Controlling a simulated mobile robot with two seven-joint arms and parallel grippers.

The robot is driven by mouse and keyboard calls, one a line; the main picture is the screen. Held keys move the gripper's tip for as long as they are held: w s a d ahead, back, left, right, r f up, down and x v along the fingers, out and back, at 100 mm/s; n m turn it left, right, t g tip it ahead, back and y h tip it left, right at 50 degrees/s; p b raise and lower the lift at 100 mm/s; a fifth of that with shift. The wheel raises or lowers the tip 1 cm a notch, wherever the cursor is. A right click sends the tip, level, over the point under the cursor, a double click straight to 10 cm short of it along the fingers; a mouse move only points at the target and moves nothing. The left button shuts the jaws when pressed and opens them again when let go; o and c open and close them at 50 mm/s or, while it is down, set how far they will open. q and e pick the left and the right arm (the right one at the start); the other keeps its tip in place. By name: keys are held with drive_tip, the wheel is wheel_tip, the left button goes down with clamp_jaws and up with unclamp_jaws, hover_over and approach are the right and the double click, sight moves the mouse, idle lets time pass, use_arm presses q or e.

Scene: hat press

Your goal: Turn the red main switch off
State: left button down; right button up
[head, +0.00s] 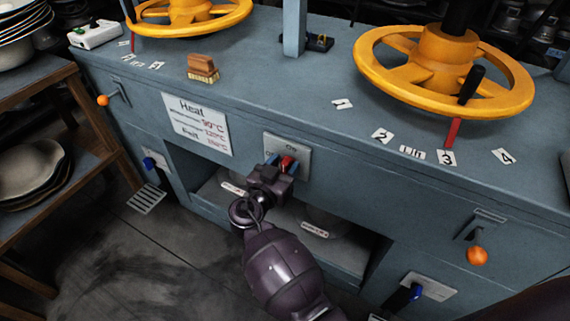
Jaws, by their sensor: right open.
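The red main switch (287,163) sits on a light grey plate (300,148) on the front face of the blue-grey press bench. My right gripper (280,164) is right at the switch. Its blue-tipped fingers are spread, one on each side of the red switch. Whether the fingers touch it cannot be told. The lower part of the plate is hidden behind the gripper. My left gripper is not in view.
Yellow handwheels (444,70) stand on top. A wooden shelf (35,78) with hats stands left. Open recesses lie below the switch.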

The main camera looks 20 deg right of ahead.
clamp_jaws()
drive_tip(key=shift+n, duration=0.3)
drive_tip(key=n, duration=0.3)
drive_tip(key=w+n, duration=0.1)
drive_tip(key=shift+a+f, duration=0.1)
drive_tip(key=shift+a, duration=0.25)
drive_tip(key=n, duration=0.5)
drive_tip(key=shift+w+a+f, duration=0.2)
drive_tip(key=shift+w, duration=0.1)
drive_tip(key=n, duration=0.4)
drive_tip(key=shift+w+a+f+p, duration=0.15)
drive_tip(key=shift+w+f+p, duration=0.05)
drive_tip(key=shift+f+p, duration=0.15)
drive_tip(key=shift+f+n+p, duration=0.2)
drive_tip(key=shift+f+n, duration=0.05)
drive_tip(key=shift+n, duration=0.8)
drive_tip(key=shift+f+n+p, duration=0.15)
drive_tip(key=shift+f+n, duration=0.05)
drive_tip(key=shift+n, duration=0.85)
